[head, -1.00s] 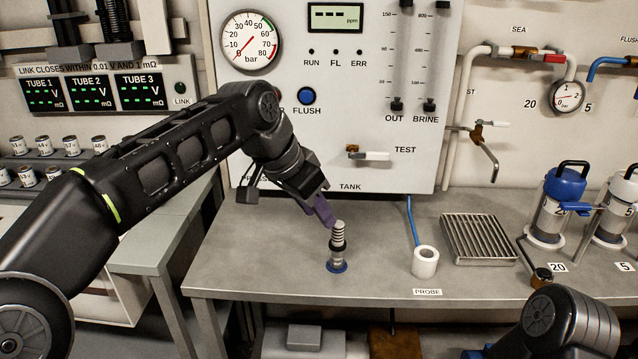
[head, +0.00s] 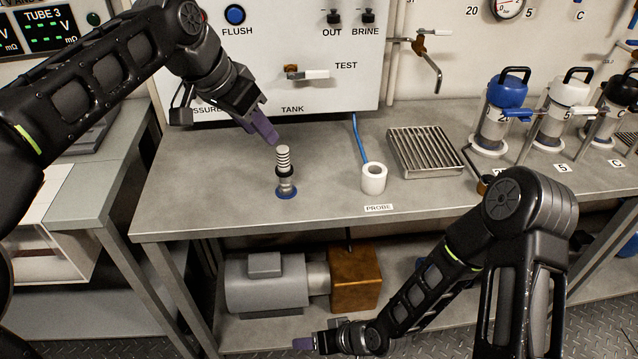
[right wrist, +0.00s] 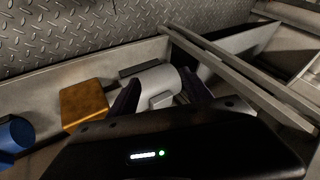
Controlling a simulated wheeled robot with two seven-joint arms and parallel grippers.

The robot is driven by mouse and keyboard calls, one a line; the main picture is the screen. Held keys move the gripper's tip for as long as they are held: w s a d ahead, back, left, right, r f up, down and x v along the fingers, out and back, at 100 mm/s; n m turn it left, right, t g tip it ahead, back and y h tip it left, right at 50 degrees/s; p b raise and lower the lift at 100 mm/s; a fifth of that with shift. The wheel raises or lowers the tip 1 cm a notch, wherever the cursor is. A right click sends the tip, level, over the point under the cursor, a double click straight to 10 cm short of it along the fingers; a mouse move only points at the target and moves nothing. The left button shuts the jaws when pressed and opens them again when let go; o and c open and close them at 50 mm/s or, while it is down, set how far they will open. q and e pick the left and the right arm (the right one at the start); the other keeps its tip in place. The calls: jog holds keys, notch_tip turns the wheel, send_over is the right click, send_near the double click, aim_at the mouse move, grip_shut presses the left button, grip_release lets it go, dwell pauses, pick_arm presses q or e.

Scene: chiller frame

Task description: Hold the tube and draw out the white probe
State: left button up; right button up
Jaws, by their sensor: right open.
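A slim upright piece with a ribbed pale top and a clear lower part (head: 286,172) stands on a blue foot on the bench; it looks like the tube with something in its top. My left gripper (head: 262,128) has purple fingers just above and left of the ribbed top, apparently apart from it; its finger gap is hidden. A white hollow cylinder (head: 373,181) stands behind the PROBE label, with a blue line running down to it. I cannot tell which white part is the probe. My right gripper (right wrist: 160,92) is open and empty, low in front of the bench.
A slatted metal tray (head: 426,152) lies right of the white cylinder. Canisters with blue (head: 505,95), white and black tops stand further right. A grey motor (head: 265,285) and a brown block (head: 354,278) sit under the bench. The bench front left is clear.

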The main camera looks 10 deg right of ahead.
jog(key=w+a+r+n+t+y, duration=0.2)
jog(key=w+a+r+n, duration=0.15)
jog(key=r, duration=0.35)
jog(key=w+a+r+n+t+y, duration=0.1)
jog(key=w+a+r+n+y, duration=0.1)
jog(key=w+r, duration=0.4)
jog(key=s+a+r+n+g+y, duration=0.1)
jog(key=a+r+n+y, duration=0.2)
jog(key=r, duration=0.4)
jog(key=s+a+r+n+y, duration=0.1)
jog(key=r+n+y, duration=0.1)
jog(key=r+n, duration=0.45)
jog(key=m+t, duration=0.4)
jog(key=m, duration=0.2)
send_near(292, 178)
jog(key=shift+w+a+r+h, duration=0.2)
jog(key=shift+w+a, duration=0.1)
jog(key=shift+a, duration=0.25)
jog(key=shift+w+a+r+h, duration=0.1)
jog(key=shift+w+a+h, duration=0.15)
jog(key=shift+a, duration=0.25)
jog(key=shift+a+f, duration=0.1)
jog(key=shift+a, duration=0.05)
jog(key=shift+x, duration=3.9)
